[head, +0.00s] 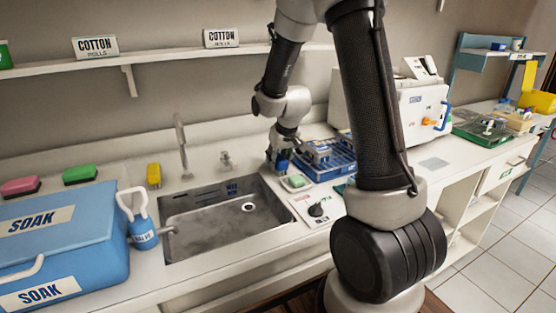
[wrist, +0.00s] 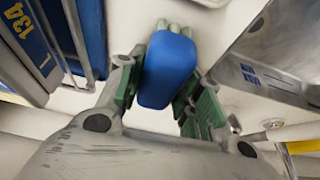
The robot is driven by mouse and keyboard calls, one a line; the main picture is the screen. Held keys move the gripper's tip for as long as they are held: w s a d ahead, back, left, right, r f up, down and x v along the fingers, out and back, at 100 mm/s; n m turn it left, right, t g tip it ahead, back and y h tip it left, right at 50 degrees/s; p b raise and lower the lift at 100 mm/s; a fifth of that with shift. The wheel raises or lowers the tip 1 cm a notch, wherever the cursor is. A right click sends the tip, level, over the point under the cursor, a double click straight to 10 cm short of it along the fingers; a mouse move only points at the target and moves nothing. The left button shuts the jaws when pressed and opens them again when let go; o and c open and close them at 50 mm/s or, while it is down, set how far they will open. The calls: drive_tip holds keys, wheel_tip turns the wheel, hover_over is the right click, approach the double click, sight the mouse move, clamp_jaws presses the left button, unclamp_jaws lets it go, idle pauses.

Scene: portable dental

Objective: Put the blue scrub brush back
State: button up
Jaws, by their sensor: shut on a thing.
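My gripper (head: 279,158) is shut on the blue scrub brush (wrist: 170,68), whose smooth blue back fills the space between the green finger pads in the wrist view. In the head view the brush (head: 282,165) shows as a small blue patch under the fingers, at the counter behind the sink's right back corner. I cannot tell whether it touches the counter. Pale green knobs show past its far end in the wrist view. Other brushes stand along the back: a pink one (head: 20,186), a green one (head: 80,174) and a yellow one (head: 154,175).
The sink (head: 225,222) lies left of my gripper, with a tap (head: 182,145) behind. A blue rack (head: 335,160) and a small dish with a green piece (head: 296,183) are close on the right. A blue SOAK box (head: 70,235) and blue bottle (head: 143,233) stand left.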

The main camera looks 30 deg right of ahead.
drive_tip(key=shift+f, duration=0.1)
drive_tip(key=o, duration=1)
drive_tip(key=v, duration=1.2)
drive_tip(key=shift+w, duration=0.1)
drive_tip(key=s+r, duration=0.3)
drive_tip(key=s, duration=0.5)
drive_tip(key=s+r, duration=0.2)
drive_tip(key=s, duration=0.7)
drive_tip(key=s+r, duration=0.3)
drive_tip(key=s, duration=0.6)
drive_tip(key=shift+a+r, duration=0.3)
drive_tip(key=shift+r, duration=0.05)
